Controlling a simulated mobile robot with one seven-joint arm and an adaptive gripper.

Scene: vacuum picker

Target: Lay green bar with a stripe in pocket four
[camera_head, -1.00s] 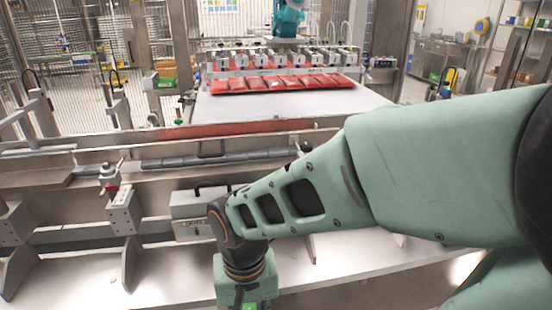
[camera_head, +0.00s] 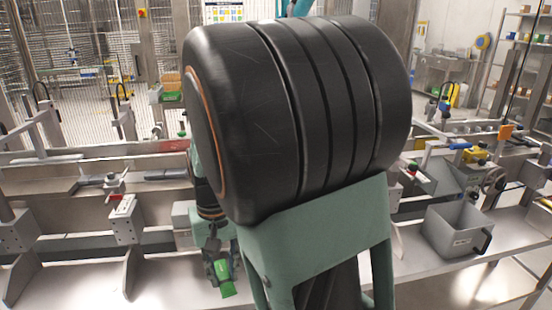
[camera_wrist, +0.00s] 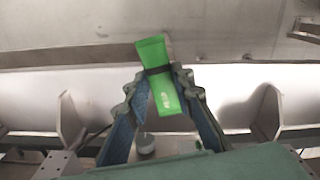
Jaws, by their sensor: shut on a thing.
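The green bar (camera_wrist: 166,98) has white lettering and a dark band across its upper part in the wrist view. My gripper (camera_wrist: 158,72) is shut on it, with one finger on each side. The bar slants slightly and sticks out past the fingertips. In the head view my gripper (camera_head: 220,268) points down, with the green bar (camera_head: 228,290) below it, above the pale metal surface. I cannot pick out pocket four in either view; my arm hides much of the middle.
A grey bin (camera_head: 456,232) stands on the metal ledge at right. A clamp-like fixture with a red part (camera_head: 122,208) stands left of my gripper. A metal bracket (camera_wrist: 70,118) rises at left in the wrist view. My large black arm joint blocks the centre.

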